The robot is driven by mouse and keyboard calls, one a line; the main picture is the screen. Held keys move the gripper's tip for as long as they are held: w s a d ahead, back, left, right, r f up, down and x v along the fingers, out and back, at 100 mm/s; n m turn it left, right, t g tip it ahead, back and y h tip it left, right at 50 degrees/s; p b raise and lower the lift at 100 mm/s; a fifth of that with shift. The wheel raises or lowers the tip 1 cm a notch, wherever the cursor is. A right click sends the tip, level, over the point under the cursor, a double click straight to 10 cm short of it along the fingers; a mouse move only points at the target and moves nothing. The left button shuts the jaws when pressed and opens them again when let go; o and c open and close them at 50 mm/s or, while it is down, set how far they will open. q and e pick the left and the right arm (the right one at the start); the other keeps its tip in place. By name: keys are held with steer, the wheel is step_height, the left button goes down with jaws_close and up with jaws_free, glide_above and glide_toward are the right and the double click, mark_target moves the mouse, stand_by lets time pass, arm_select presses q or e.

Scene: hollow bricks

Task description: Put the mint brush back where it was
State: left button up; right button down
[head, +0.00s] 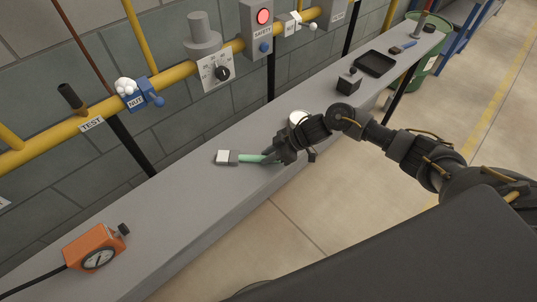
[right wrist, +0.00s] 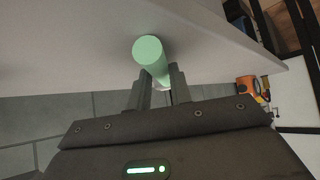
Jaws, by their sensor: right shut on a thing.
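The mint brush (head: 248,158) is at the middle of the grey bench (head: 170,215) in the head view, with its pale bristle end pointing left. My right gripper (head: 268,157) is shut on its mint handle. In the right wrist view the round end of the mint brush (right wrist: 148,50) stands out between the two fingers (right wrist: 158,88). I cannot tell whether the brush touches the bench top. My left gripper is not in view.
A white round thing (head: 298,117) lies just behind my right gripper. An orange gauge box (head: 92,248) is at the near left. A black block (head: 349,82), a black tray (head: 375,63) and a blue-handled brush (head: 404,47) are farther right. Yellow pipes (head: 60,140) run along the wall.

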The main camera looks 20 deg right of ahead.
steer(key=c, duration=1.3)
jaws_free()
steer(key=shift+o, duration=0.2)
steer(key=shift+r, duration=0.15)
steer(key=v, duration=1.2)
steer(key=shift+b, duration=0.4)
